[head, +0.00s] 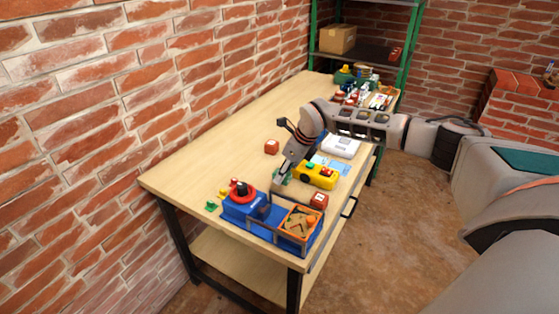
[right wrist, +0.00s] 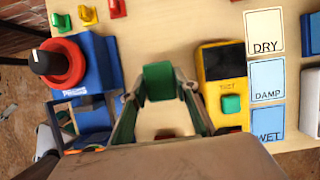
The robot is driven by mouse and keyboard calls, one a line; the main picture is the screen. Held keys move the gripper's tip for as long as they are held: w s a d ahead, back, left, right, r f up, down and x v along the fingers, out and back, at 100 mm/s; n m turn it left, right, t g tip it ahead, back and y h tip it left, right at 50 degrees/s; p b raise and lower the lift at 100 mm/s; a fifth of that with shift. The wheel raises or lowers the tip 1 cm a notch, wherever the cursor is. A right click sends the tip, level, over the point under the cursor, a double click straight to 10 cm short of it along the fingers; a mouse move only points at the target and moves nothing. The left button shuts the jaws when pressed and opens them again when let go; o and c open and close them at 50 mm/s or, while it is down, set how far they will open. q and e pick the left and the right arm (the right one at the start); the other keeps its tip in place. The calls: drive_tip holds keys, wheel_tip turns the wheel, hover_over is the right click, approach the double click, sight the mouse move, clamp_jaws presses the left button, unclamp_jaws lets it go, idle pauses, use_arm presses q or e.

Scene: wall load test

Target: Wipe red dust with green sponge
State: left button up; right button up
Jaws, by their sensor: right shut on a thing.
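My right gripper (head: 281,181) is low over the workbench, between the blue device and the yellow meter. In the right wrist view its fingers (right wrist: 159,90) are shut on the green sponge (right wrist: 158,80), a small green block held between the tips. In the head view the sponge is mostly hidden by the gripper. I cannot make out red dust clearly; a small reddish-brown patch (right wrist: 165,134) shows between the fingers in the wrist view, and I cannot tell what it is. My left gripper is not in view.
A blue device with a red knob (head: 242,190) and an orange-topped tray (head: 301,222) stand at the near end. The bench by the brick wall is mostly clear.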

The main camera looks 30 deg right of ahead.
wheel_tip(320, 180, up, 3)
drive_tip(key=shift+w+f+p, duration=0.1)
drive_tip(key=shift+p, duration=0.8)
drive_tip(key=shift+r+p, duration=0.3)
drive_tip(key=shift+r, duration=0.05)
drive_tip(key=shift+r+p, duration=0.3)
drive_tip(key=shift+r, duration=0.05)
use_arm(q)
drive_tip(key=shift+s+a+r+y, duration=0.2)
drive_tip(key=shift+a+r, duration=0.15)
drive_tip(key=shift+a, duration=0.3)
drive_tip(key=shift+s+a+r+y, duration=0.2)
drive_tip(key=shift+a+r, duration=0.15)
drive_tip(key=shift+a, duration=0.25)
use_arm(e)
drive_tip(key=shift+a, duration=0.1)
